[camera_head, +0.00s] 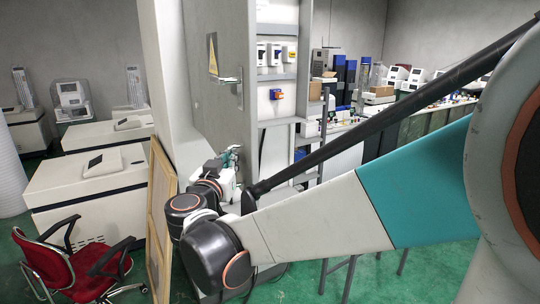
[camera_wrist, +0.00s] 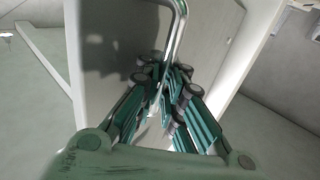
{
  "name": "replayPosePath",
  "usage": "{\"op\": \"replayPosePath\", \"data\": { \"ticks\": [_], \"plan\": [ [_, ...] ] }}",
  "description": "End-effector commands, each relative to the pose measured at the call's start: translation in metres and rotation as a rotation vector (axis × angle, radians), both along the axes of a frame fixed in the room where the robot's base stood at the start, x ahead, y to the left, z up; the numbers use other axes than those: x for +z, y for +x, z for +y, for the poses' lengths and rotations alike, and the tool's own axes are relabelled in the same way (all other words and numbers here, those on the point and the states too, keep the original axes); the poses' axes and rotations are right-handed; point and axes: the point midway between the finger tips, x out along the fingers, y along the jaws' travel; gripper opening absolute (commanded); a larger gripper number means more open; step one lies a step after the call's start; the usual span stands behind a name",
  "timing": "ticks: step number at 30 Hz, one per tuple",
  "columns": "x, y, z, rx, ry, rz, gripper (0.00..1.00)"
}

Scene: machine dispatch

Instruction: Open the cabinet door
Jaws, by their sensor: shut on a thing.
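The tall grey cabinet door (camera_head: 212,115) stands left of centre in the head view, with a yellow triangle sign and a metal lever (camera_head: 229,80) on it. In the wrist view, a pale panel (camera_wrist: 105,45) lies behind a bent silver bar handle (camera_wrist: 180,28). My gripper (camera_wrist: 162,82) has its green fingers on both sides of the bar's lower part and is shut on it. The exact contact is partly hidden by the fingers. In the head view, my gripper (camera_head: 232,158) is small at the door's lower part, partly covered by my wrist.
A wooden-framed board (camera_head: 160,215) leans just left of my wrist. A red chair (camera_head: 75,262) and white machines (camera_head: 90,185) stand at the left. Shelves (camera_head: 277,75) show right of the door. A long bench (camera_head: 425,122) with equipment is at the back right. Green floor shows between.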

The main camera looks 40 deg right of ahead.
Motion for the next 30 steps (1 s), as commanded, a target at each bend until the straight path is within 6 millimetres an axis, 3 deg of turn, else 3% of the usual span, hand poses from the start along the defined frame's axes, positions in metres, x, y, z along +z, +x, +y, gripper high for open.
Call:
{"op": "replayPosePath", "data": {
  "ticks": [16, 17, 19, 30],
  "plan": [
    [-0.0022, -0.0018, 0.0041, -0.02, 0.003, 0.001, 0.0],
    [-0.0022, -0.0018, 0.0041, -0.02, 0.003, 0.001, 0.14],
    [-0.002, -0.0016, 0.0041, -0.02, 0.003, 0.001, 0.29],
    [-0.0008, -0.0013, 0.0056, -0.018, 0.001, 0.0, 0.29]
  ]
}}
